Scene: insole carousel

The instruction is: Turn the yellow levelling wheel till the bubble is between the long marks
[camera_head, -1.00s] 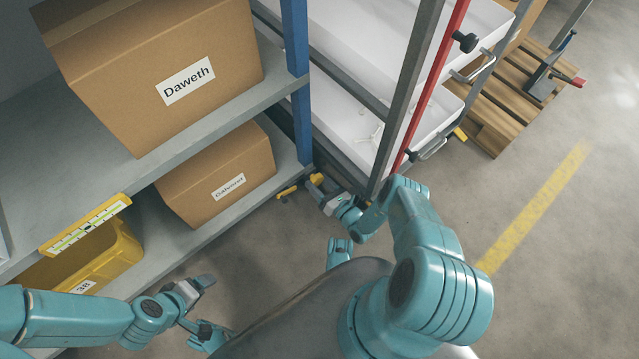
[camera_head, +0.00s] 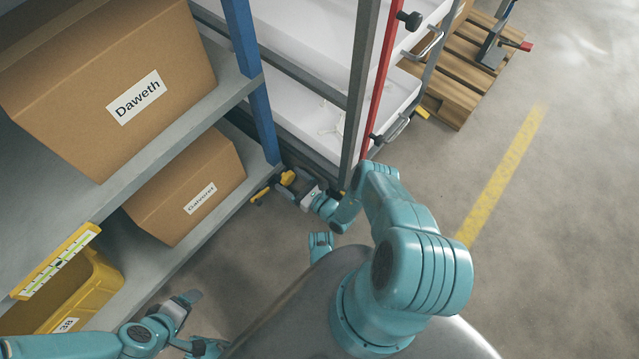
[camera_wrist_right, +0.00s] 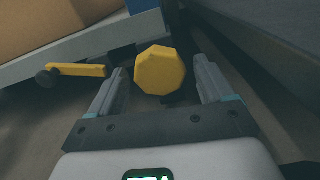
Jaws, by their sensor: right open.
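The yellow levelling wheel (camera_head: 287,178) is low at the foot of the shelf's blue post. In the right wrist view the wheel (camera_wrist_right: 160,70) is a faceted yellow knob between the two fingers. My right gripper (camera_head: 298,188) is open around it, with a gap visible on each side. A yellow level with a green strip (camera_head: 56,261) is on the shelf edge at the left; its bubble and marks are too small to read. My left gripper (camera_head: 188,300) is at the lower left, away from the wheel; its jaw opening is unclear.
A yellow lever (camera_wrist_right: 78,70) with a dark knob is left of the wheel. Cardboard boxes marked Daweth (camera_head: 110,75) and Galvoret (camera_head: 187,182) stand on the shelves. A yellow bin (camera_head: 85,293) is below the level. A rack with white trays (camera_head: 300,45) stands close right of the post.

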